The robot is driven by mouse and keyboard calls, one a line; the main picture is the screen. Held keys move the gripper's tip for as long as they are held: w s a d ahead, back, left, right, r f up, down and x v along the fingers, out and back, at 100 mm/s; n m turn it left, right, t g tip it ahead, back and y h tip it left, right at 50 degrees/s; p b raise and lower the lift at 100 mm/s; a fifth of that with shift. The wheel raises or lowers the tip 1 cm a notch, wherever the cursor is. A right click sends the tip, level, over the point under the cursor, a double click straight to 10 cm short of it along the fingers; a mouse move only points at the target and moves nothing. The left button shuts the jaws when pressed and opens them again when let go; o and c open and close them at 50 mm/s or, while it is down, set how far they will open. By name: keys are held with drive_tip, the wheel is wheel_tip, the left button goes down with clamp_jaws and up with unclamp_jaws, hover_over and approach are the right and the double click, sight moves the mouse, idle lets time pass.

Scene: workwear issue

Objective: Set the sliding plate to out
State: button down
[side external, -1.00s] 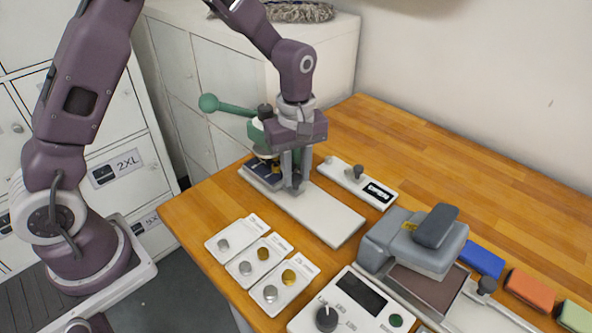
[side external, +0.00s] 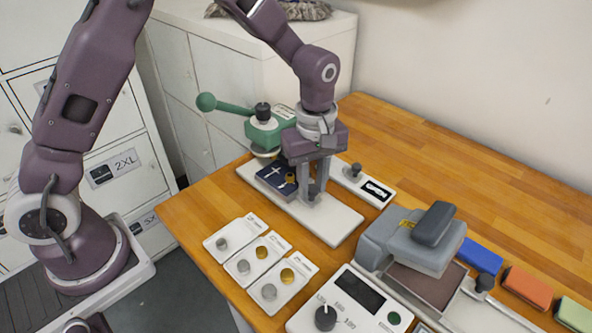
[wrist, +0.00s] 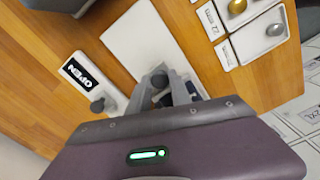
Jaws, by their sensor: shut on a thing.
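The dark blue sliding plate (side external: 274,178), with a white line mark, lies on a long white base (side external: 335,222) in front of the green lever press (side external: 268,132). A small brass-coloured piece (side external: 290,178) shows on it. My gripper (side external: 309,196) is low over the base at the plate's right end. In the wrist view my gripper (wrist: 161,86) is shut on a dark grey knob (wrist: 159,77), and only a sliver of dark blue shows behind it. The fingers hide the knob in the side view. The white base (wrist: 150,40) is bare beyond it.
A white panel with a grey knob and an OPEN label (side external: 377,190) lies close behind my gripper. White cards with silver and brass buttons (side external: 262,253), a dial box (side external: 352,305) and a grey press (side external: 415,240) stand in front and right. The back right table is clear.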

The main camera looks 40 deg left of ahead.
drive_tip(key=d, duration=0.8)
drive_tip(key=shift+d, duration=0.25)
drive_tip(key=c, duration=1.2)
unclamp_jaws()
drive_tip(key=shift+o, duration=0.2)
wheel_tip(320, 180, up, 7)
